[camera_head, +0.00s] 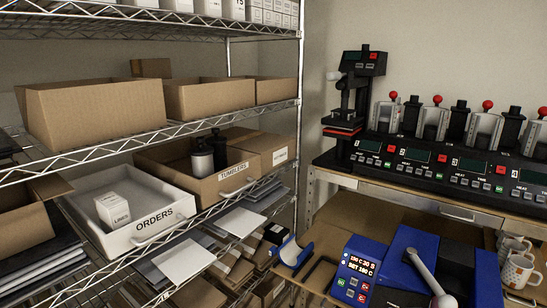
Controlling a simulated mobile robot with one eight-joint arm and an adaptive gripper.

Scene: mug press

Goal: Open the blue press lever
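The blue press (399,245) stands on the bench at the lower right. Its control box (357,271) has a lit orange display and small buttons. The lever (428,274) is a light grey bar with rounded ends. It slants across the blue housing from upper left down to lower right, and its lower end is close to the bottom edge of the picture. The lower part of the press is cut off by that edge. I cannot make out the inside of the press. My gripper is not in view.
White mugs (518,271) stand right of the press. A blue and white curved piece (291,252) is to its left. Behind is a raised bench with a black press (352,90) and several red-knobbed units (433,122). Wire shelving with boxes and a white ORDERS tray (150,232) fills the left.

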